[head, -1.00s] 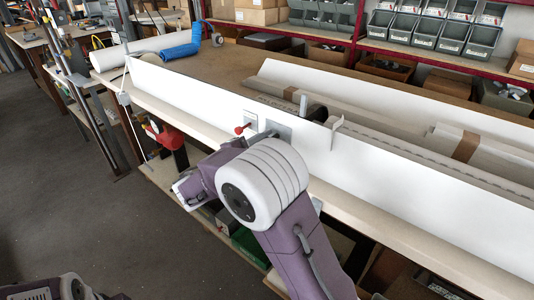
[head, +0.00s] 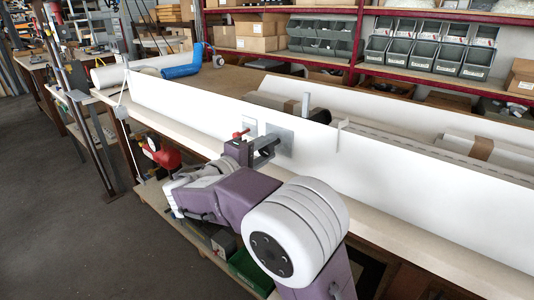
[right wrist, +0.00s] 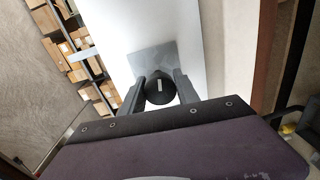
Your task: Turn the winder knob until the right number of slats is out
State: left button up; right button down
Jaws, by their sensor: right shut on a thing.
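The winder knob (right wrist: 159,90) is round and black with a white mark across its face. It sits in front of a square grey plate (head: 280,139) on a long upright white board (head: 400,172). The plate also shows in the right wrist view (right wrist: 152,57). My right gripper (right wrist: 159,92) is shut on the knob, one dark finger on each side. In the head view this gripper (head: 264,148) reaches the plate, and its fingers mostly hide the knob. I cannot make out separate slats. My left gripper is not in view.
A small red handle (head: 240,133) is on the board just left of my right gripper. A white hook (head: 341,132) stands at the board's top edge. A blue roll (head: 183,69) lies at the back left. Grey bins (head: 420,48) fill the shelf behind. Floor at left is clear.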

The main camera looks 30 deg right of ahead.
jog(key=shift+r, duration=0.15)
jog(key=c, duration=0.9)
grip_release()
jog(key=shift+a, duration=0.15)
jog(key=p+v, duration=0.2)
jog(key=v, duration=0.6)
jog(key=shift+s+a, duration=0.2)
jog(key=shift+a, duration=0.15)
